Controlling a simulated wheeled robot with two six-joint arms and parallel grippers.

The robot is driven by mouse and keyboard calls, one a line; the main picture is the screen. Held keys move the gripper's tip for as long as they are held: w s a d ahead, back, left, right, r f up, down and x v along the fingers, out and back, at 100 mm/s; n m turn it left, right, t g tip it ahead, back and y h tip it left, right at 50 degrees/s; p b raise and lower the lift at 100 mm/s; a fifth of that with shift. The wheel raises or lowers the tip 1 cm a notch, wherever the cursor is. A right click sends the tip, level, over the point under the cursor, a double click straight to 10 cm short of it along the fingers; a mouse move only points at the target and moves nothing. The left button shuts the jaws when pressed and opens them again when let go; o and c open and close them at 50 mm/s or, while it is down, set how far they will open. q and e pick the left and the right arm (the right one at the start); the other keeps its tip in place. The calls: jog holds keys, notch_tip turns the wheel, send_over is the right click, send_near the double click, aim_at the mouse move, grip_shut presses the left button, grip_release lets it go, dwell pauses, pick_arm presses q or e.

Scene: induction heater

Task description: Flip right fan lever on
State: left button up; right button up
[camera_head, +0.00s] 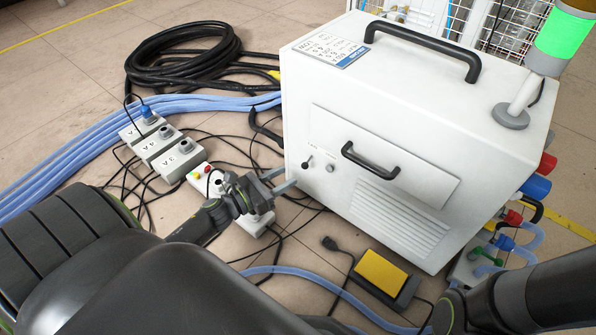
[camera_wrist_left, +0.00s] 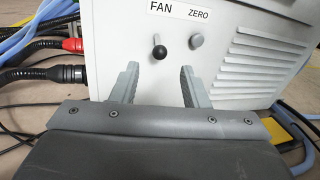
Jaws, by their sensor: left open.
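The fan lever (camera_head: 307,162) is a small black-knobbed lever on the front panel of the white heater box (camera_head: 300,110). In the left wrist view the lever (camera_wrist_left: 159,52) sits under a "FAN" label, and its black ball points downward. My left gripper (camera_head: 282,180) is open and empty, just in front of the panel. In the left wrist view its two fingers (camera_wrist_left: 160,85) point at the panel, with the lever above and between them, apart from both. My right arm shows at the lower right, but its gripper is out of view.
A grey zero knob (camera_wrist_left: 196,42) sits right of the lever. A black handle (camera_head: 370,161) sticks out farther right. Control boxes (camera_head: 165,145) and cables lie on the floor at left. A yellow pedal (camera_head: 381,271) lies in front of the heater.

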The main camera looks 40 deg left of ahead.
aim_at(308, 162)
pick_arm(q)
jog(key=shift+b+x, duration=0.3)
jog(key=shift+x, duration=2.5)
grip_shut()
